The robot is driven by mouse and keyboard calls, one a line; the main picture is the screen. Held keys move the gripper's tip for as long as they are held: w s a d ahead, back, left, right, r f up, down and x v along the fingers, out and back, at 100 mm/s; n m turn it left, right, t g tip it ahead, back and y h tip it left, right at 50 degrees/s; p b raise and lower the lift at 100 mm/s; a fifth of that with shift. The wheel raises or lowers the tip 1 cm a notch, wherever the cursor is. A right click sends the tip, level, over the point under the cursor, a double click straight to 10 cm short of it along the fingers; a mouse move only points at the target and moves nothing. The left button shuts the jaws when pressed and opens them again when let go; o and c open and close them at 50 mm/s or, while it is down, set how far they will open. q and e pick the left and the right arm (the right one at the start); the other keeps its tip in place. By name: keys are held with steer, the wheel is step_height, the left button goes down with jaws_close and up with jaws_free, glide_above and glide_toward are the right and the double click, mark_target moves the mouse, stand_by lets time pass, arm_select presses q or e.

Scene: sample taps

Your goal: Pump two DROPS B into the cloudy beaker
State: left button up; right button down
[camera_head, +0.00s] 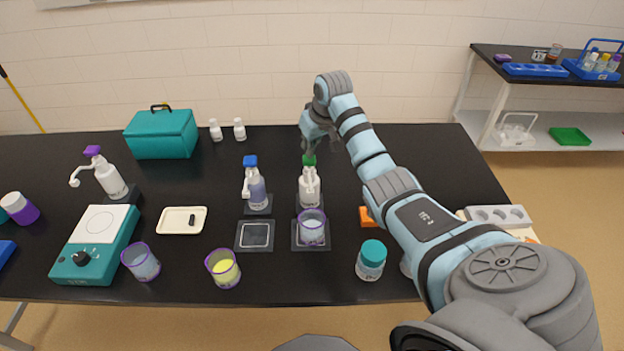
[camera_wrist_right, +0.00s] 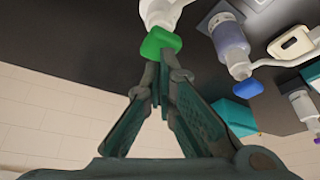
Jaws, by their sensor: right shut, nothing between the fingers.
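A white pump bottle with a green head (camera_head: 309,188) stands upright on a dark base; its label is too small to read. A purple-rimmed beaker (camera_head: 312,230) with pale, cloudy contents stands on a square pad in front of it. My right gripper (camera_head: 309,151) is shut and empty, pointing down at the green head. In the right wrist view its fingertips (camera_wrist_right: 166,60) are at the green pump head (camera_wrist_right: 160,42); I cannot tell whether they touch. A second pump bottle with a blue head (camera_head: 256,188) and bluish contents stands to the left. My left gripper is out of view.
An empty square pad (camera_head: 255,235) lies before the blue-headed bottle. Another pale beaker (camera_head: 141,262), a yellow-filled beaker (camera_head: 223,268) and a teal-lidded jar (camera_head: 370,261) stand near the front edge. A purple-headed pump bottle (camera_head: 108,178) and teal stirrer (camera_head: 97,245) are at left.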

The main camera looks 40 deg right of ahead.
steer(key=shift+f, duration=1.3)
steer(key=shift+r+p, duration=0.35)
steer(key=shift+r, duration=0.9)
steer(key=shift+f, duration=0.1)
